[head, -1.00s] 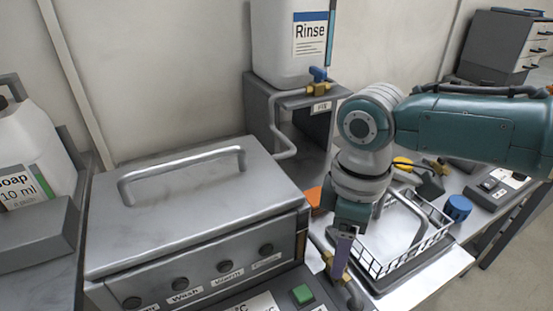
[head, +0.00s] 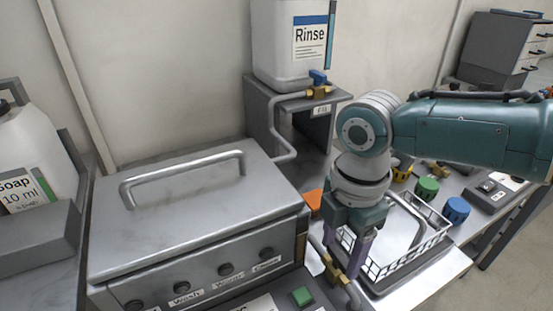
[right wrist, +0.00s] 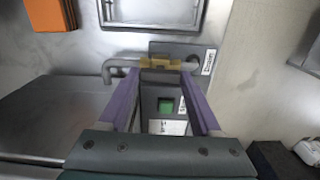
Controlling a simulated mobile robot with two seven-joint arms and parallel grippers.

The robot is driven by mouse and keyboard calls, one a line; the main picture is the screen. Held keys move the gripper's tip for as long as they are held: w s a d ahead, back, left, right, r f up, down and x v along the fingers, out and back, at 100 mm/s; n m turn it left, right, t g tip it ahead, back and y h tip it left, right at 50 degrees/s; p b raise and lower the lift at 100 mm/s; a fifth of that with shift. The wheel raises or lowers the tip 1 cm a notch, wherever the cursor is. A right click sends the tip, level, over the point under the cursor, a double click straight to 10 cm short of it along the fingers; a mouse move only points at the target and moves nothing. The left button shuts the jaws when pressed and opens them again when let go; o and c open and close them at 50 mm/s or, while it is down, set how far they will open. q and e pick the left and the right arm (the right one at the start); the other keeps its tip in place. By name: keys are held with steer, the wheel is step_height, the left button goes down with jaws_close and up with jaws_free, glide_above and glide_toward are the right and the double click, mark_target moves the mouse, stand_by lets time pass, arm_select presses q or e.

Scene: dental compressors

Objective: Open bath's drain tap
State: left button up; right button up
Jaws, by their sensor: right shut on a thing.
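The bath (head: 200,200) is a grey metal box with a closed, handled lid, on the left of the head view. Its drain tap (head: 334,272) is a brass fitting on a grey pipe at the bath's right side. In the right wrist view the brass tap (right wrist: 160,63) lies between the fingertips, with a small label beside it. My right gripper (head: 352,264) has purple fingers pointing down at the tap and is shut on it. It also shows in the right wrist view (right wrist: 160,78). The tap's handle is mostly hidden by the fingers. My left gripper is out of view.
A wire basket (head: 440,232) stands close to the right of my gripper. A Rinse container (head: 290,60) with a blue-handled tap (head: 318,77) stands behind on a grey stand. A green button (head: 302,296) is at the front. Green (head: 427,188) and blue caps (head: 457,210) lie beyond.

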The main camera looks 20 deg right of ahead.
mark_target(339, 256)
steer(key=shift+r+n, duration=0.1)
steer(key=shift+n, duration=0.2)
steer(key=o, duration=1.4)
step_height(339, 256, up, 10)
steer(key=shift+f+p, duration=0.1)
steer(key=shift+p, duration=1)
